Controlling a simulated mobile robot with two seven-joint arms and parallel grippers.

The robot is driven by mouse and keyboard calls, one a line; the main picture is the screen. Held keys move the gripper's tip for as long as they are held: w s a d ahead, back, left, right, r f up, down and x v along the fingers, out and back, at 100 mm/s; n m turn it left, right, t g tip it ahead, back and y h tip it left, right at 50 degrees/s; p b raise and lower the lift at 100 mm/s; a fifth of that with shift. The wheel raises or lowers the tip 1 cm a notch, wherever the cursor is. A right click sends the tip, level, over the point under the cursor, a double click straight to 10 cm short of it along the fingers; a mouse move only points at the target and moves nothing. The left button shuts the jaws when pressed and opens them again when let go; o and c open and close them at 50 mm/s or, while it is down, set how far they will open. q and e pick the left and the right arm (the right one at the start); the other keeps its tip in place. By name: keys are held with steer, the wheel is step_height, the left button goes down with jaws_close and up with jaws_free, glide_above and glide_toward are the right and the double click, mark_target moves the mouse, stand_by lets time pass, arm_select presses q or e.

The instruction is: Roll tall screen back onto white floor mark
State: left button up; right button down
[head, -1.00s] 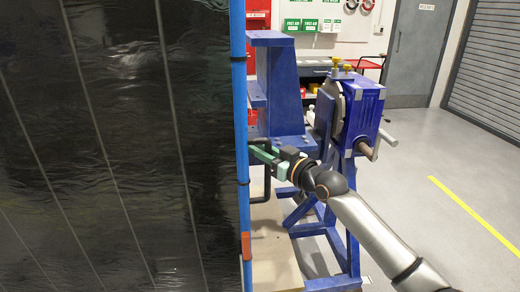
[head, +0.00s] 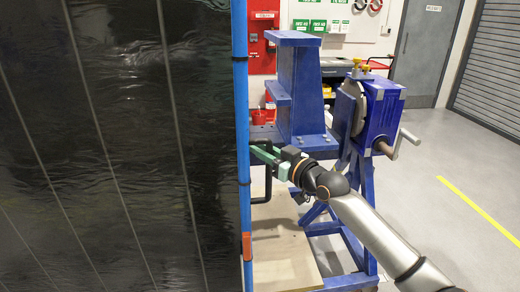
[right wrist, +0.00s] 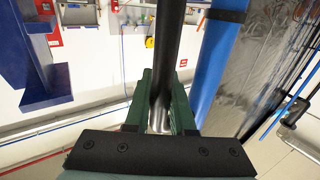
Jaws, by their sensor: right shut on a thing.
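The tall screen (head: 110,150) is a dark, glossy, creased sheet with a blue edge post (head: 242,120). It fills the left of the head view. My right gripper (head: 264,153) is at the post's right side, shut on the screen's black handle (head: 267,188). In the right wrist view the black handle bar (right wrist: 168,40) runs between the green fingers, and the blue post (right wrist: 218,60) stands just right of it. My left gripper is not in view. I cannot make out a white floor mark; the screen hides the floor at left.
The blue rotary jig (head: 300,90) stands close to the right of the screen, behind my right arm. A pale board (head: 285,255) lies low beside the post. Open grey floor (head: 440,150) with a yellow line (head: 480,210) extends to the right.

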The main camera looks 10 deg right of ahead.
steer(key=shift+a+f, duration=0.15)
steer(key=c, duration=0.8)
jaws_free()
steer(key=shift+o, duration=0.2)
steer(key=b+v, duration=0.1)
steer(key=v, duration=1.1)
steer(key=shift+s+d, duration=0.25)
steer(key=s+a+f+m+g+h+p, duration=0.15)
steer(key=s+f, duration=0.35)
steer(key=f, duration=0.5)
steer(key=s+f+m+g+h+b, duration=0.15)
steer(key=s+f, duration=0.35)
steer(key=f, duration=0.5)
steer(key=s+a+f+g+h+p, duration=0.15)
steer(key=s+f, duration=0.35)
steer(key=f, duration=0.5)
steer(key=s+f+m+g+h, duration=0.1)
steer(key=s+f+h, duration=0.1)
steer(key=s+f, duration=0.7)
steer(key=s, duration=0.4)
steer(key=shift+d+g+p, duration=0.3)
steer(key=shift+g, duration=0.05)
